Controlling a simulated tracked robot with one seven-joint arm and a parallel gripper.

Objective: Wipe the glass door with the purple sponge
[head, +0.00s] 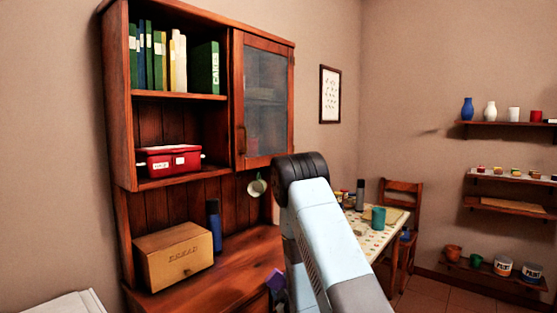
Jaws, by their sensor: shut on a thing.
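The glass door (266,98) is on the upper right part of the dark wood hutch. It has a wooden frame and a greyish pane, and looks closed. The purple sponge (275,279) shows low in the picture, by the right front end of the hutch counter, well below the glass door. My gripper (279,294) is at the sponge and shut on it. My own arm hides most of the gripper, so the fingers are hard to make out.
The hutch counter (225,268) holds a bread box (174,255) and a blue bottle (215,226). A mug (257,187) hangs below the glass door. A red box (170,159) and books stand on open shelves. A table (372,238) and chair (403,205) stand behind my arm.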

